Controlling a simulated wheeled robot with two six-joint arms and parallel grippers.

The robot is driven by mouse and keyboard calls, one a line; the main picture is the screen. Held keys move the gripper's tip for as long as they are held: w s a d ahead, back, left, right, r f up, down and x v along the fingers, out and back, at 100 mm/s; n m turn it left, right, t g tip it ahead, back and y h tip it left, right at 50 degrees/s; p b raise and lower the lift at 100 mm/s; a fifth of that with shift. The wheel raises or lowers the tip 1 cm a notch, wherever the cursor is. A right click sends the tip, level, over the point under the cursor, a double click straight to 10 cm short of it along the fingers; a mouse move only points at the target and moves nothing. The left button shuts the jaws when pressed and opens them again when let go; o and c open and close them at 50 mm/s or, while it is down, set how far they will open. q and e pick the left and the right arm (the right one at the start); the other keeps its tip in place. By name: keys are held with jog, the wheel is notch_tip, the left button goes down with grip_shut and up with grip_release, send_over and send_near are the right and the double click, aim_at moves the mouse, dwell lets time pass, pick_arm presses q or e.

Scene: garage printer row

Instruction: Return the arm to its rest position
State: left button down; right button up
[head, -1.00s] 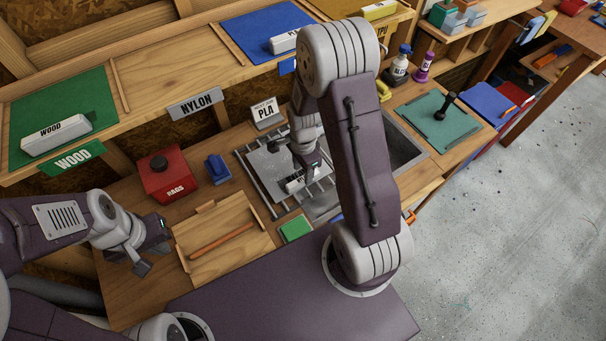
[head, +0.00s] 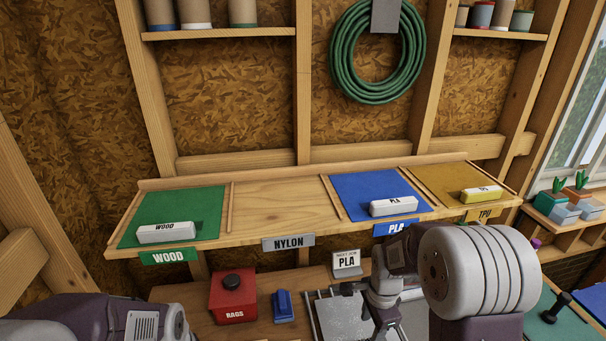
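My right arm enters at the lower right, and its large grey joint hides part of the bench. My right gripper (head: 384,328) points down at the bottom edge of the head view, over the grey printer bed (head: 342,318). Its fingertips are too small and cut off to show whether they are open or what is between them. Only a link of my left arm shows at the lower left; my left gripper is below the frame.
A shelf holds a WOOD block (head: 165,233) on a green mat, a PLA block (head: 393,206) on a blue mat, and a TPU block (head: 481,194) on a yellow mat. The NYLON place (head: 274,205) is bare. A red rags box (head: 232,298) and blue object (head: 283,306) stand below.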

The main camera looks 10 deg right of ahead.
pick_arm(q)
notch_tip(320, 180, down, 2)
jog(key=shift+f+b, duration=0.1)
jog(key=shift+b, duration=0.55)
pick_arm(e)
jog(key=s+a+n, duration=0.3)
jog(key=s+n, duration=0.6)
jog(key=n, duration=0.7)
jog(key=shift+a+f+t, duration=0.3)
jog(key=shift+a, duration=0.1)
